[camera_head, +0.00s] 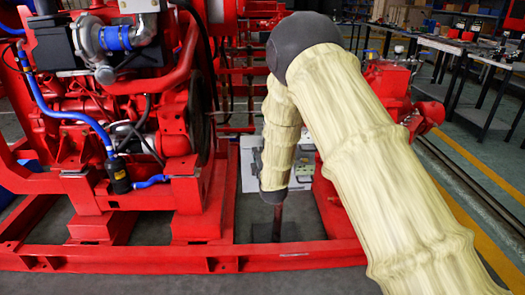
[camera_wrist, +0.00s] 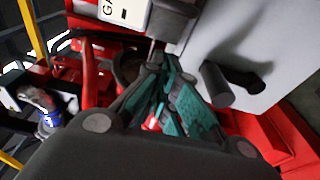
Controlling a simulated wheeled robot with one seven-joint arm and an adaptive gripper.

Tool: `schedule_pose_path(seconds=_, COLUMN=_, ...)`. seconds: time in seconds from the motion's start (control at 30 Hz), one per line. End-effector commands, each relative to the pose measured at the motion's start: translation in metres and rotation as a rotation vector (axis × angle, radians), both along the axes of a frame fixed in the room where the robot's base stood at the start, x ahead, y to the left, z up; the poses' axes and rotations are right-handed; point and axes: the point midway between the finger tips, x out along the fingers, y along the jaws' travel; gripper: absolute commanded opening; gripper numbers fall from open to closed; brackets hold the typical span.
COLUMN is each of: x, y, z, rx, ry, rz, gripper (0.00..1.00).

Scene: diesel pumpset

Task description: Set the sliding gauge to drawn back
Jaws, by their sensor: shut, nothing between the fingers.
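In the wrist view my gripper (camera_wrist: 163,72) is shut with nothing in it, its teal finger pads together. Just beyond the fingertips is a dark block (camera_wrist: 172,14) with a thin metal rod (camera_wrist: 153,50) below it, apparently the sliding gauge. A white label (camera_wrist: 124,11) starting "GA" is beside the block. The fingertips look close to the rod; I cannot tell whether they touch.
In the wrist view a dark cylindrical knob (camera_wrist: 217,84) sticks out from the pale grey panel (camera_wrist: 250,35), close right of the fingers. The red engine (camera_head: 110,110) stands left on a red base frame (camera_head: 190,257). Workbenches (camera_head: 465,45) line the right side.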

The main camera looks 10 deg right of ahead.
Motion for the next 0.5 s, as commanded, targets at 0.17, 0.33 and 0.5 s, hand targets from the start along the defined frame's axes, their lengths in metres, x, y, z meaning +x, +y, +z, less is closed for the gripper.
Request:
schedule_pose_path(seconds=0.17, x=-0.026, y=0.002, z=0.003, rx=0.0, ry=0.0, rz=0.002, gripper=0.0)
schedule_pose_path(seconds=0.33, x=-0.055, y=-0.001, z=0.003, rx=-0.001, ry=0.0, rz=0.001, gripper=0.0)
schedule_pose_path(seconds=0.5, x=-0.076, y=-0.001, z=0.002, rx=0.0, ry=0.0, rz=0.001, gripper=0.0)
